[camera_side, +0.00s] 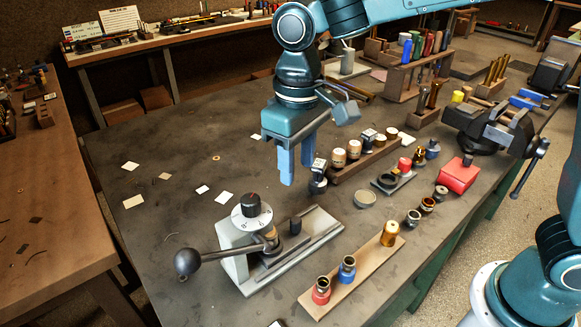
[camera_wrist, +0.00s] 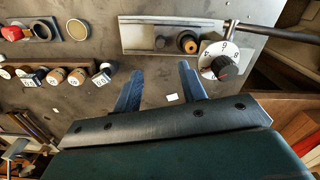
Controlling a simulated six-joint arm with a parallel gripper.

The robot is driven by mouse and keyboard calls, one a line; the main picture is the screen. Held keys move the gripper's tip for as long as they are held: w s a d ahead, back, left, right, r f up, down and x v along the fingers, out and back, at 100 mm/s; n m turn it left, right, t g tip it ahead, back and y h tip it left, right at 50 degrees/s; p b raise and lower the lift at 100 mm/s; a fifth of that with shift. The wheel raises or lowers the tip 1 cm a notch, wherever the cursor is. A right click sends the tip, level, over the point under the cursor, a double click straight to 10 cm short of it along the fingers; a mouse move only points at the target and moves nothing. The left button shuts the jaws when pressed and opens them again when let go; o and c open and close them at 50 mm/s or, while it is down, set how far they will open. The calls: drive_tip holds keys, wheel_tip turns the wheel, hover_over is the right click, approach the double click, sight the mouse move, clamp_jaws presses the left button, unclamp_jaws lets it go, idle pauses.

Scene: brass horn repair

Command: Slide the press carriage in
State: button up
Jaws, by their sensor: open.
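The press (camera_side: 236,245) stands at the front of the bench, with a white numbered dial (camera_side: 251,217) under a black knob and a ball-ended lever (camera_side: 187,262) reaching left.
A wooden strip (camera_side: 353,275) with red, blue and brass pieces lies right of the press. A rack of capped pieces (camera_side: 365,158), a small bowl (camera_side: 365,199), a red block (camera_side: 458,175) and a vise (camera_side: 485,125) stand farther right.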

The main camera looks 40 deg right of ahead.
drive_tip(key=shift+r, duration=0.6)
drive_tip(key=shift+w+d+f, duration=0.1)
drive_tip(key=shift+f, duration=0.05)
drive_tip(key=c, duration=0.8)
drive_tip(key=shift+w+d+f, duration=0.2)
clamp_jaws()
drive_tip(key=w+d+f+g+y, duration=0.1)
drive_tip(key=d+f+y, duration=0.2)
drive_tip(key=d, duration=0.4)
drive_tip(key=w+d+f+g+y, duration=0.1)
drive_tip(key=w+d+f+y, duration=0.1)
drive_tip(key=d+y, duration=0.4)
drive_tip(key=shift+w+d+f, duration=0.25)
drive_tip(key=shift+d+f, duration=0.35)
drive_tip(key=shift+f, duration=0.3)
